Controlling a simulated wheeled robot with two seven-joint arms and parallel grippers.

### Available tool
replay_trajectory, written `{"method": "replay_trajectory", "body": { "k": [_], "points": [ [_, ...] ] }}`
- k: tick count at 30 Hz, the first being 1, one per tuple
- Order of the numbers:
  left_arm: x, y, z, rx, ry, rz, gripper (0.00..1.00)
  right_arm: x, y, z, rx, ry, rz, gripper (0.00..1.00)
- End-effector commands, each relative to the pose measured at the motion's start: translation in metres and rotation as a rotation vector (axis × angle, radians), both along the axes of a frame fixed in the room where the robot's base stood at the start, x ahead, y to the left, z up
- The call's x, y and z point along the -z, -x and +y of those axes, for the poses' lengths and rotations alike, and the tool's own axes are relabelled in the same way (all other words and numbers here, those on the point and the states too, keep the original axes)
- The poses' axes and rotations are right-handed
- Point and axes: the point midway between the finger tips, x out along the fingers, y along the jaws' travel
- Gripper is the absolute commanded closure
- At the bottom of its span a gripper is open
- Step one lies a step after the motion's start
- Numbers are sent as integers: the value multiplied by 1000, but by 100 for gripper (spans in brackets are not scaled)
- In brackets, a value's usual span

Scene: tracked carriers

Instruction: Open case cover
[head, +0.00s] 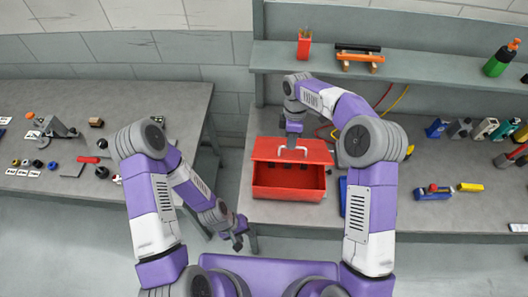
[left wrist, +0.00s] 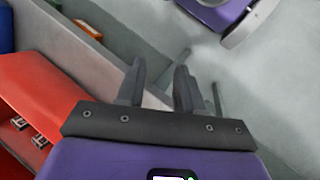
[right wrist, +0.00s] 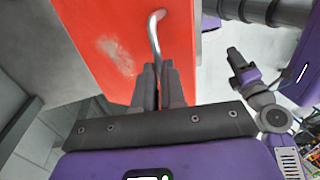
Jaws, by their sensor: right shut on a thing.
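The red case (head: 288,193) stands on the right bench near its front edge. Its red cover (head: 264,150) is raised at the front, and a dark gap shows the inside. A pale handle (head: 292,149) sits on the cover. My right gripper (head: 294,139) reaches it from behind; in the right wrist view its fingers (right wrist: 158,75) are shut on the metal handle (right wrist: 154,38). My left gripper (head: 237,241) hangs apart from the case, low at its front left. In the left wrist view its fingers (left wrist: 160,75) are apart and empty, beside the case (left wrist: 40,90).
A blue item (head: 343,196) lies just right of the case. A shelf (head: 430,75) runs above the bench, holding a red cup (head: 304,44) and a green bottle (head: 500,58). Several tools line the bench at right. Another bench (head: 75,190) with small parts stands at left, with a floor gap between.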

Motion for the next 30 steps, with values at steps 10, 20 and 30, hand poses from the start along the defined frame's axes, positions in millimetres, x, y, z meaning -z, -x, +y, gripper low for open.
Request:
{"method": "replay_trajectory", "body": {
  "k": [10, 20, 30],
  "points": [
    [3, 25, -61, -435, 284, 678, 100, 7, -9, -5, 11, 2, -31, 100],
    [-62, -34, -101, -730, 764, 1328, 100, 7, -9, -5, 11, 2, -31, 100],
    [-123, -142, -19, -711, 1486, 1826, 100, 7, -9, -5, 11, 2, -31, 100]
  ]
}}
